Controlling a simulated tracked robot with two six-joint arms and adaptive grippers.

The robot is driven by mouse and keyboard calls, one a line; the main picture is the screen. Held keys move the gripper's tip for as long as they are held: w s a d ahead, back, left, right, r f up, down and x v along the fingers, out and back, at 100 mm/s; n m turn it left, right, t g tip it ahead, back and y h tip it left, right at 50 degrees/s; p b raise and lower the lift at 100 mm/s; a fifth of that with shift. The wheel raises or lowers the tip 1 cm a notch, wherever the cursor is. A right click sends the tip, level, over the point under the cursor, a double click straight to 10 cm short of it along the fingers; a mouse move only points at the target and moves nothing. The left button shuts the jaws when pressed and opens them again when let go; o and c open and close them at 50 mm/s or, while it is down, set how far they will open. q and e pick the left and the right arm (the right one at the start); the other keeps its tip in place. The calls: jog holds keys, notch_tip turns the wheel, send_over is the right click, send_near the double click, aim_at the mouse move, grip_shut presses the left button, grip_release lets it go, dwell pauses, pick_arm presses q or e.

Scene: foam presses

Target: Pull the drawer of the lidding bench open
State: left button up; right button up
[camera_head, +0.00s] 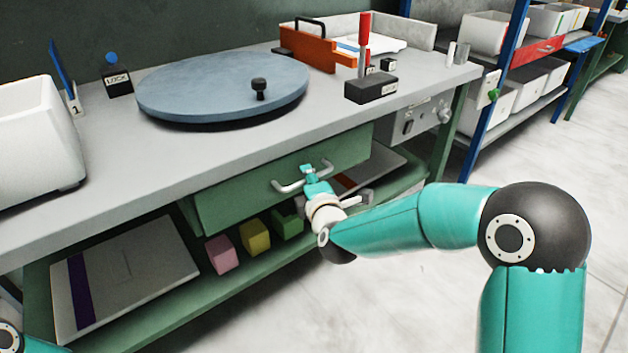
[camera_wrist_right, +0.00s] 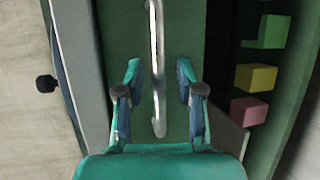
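The lidding bench (camera_head: 330,97) has a green drawer (camera_head: 240,199) under its grey top. The drawer has a pale bar handle (camera_head: 287,187), which also shows in the right wrist view (camera_wrist_right: 155,40). My right gripper (camera_head: 308,172) is at the handle's right part in the head view. In the right wrist view my right gripper (camera_wrist_right: 159,75) is open, with one finger on each side of the bar and a gap to each. The drawer front looks close under the bench top; I cannot tell whether it stands slightly out. My left gripper is not in view.
A round blue lid plate (camera_head: 220,85) and a red-handled clamp (camera_head: 370,85) stand on the bench. Below, a shelf holds pink (camera_head: 221,254), yellow (camera_head: 254,236) and green (camera_head: 287,222) blocks. The floor (camera_head: 400,300) in front is clear.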

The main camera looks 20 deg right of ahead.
jog(key=shift+w, duration=0.4)
grip_shut()
jog(key=shift+f, duration=0.1)
